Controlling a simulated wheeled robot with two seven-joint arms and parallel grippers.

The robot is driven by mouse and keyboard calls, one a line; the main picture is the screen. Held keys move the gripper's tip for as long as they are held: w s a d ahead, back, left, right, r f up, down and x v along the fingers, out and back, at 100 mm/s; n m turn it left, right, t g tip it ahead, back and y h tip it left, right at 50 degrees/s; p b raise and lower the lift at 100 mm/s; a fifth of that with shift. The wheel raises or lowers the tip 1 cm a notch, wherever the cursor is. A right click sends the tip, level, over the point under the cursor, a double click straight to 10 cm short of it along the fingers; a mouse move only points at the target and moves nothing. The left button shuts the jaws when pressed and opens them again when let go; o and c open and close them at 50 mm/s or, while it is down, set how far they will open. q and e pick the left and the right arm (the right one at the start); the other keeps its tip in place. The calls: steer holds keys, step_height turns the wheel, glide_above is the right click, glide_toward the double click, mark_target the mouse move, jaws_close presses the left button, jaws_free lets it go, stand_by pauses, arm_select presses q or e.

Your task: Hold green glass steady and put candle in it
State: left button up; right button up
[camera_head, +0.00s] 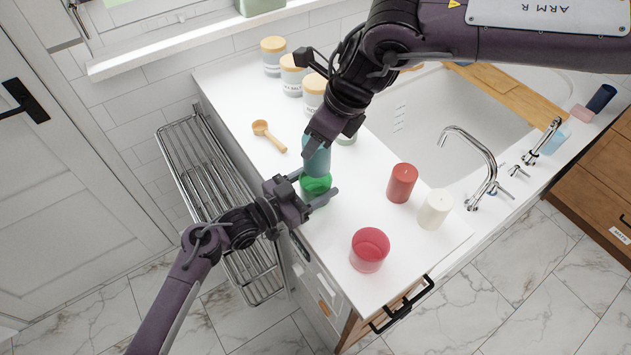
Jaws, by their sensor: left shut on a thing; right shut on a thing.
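The green glass (316,187) stands on the white counter. My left gripper (318,196) is shut on it from the left, with its fingers on either side. A teal-blue candle (317,162) is directly above the glass. My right gripper (314,148) comes down from above and is shut on the candle near its top. The candle's lower end meets the rim of the glass in this view. I cannot tell how far it is inside. A red candle (402,183), a white candle (435,209) and a red glass (369,249) stand to the right on the counter.
Several lidded jars (292,75) stand at the back of the counter (232,88), near a wooden scoop (268,134). A sink (440,125) with a tap (480,160) lies to the right. A metal rack (205,180) is on the left. The counter between the glasses is clear.

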mark_target(319, 155)
steer(key=shift+f, duration=2.5)
steer(key=o, duration=1.2)
steer(key=shift+c, duration=0.2)
steer(key=v, duration=1.2)
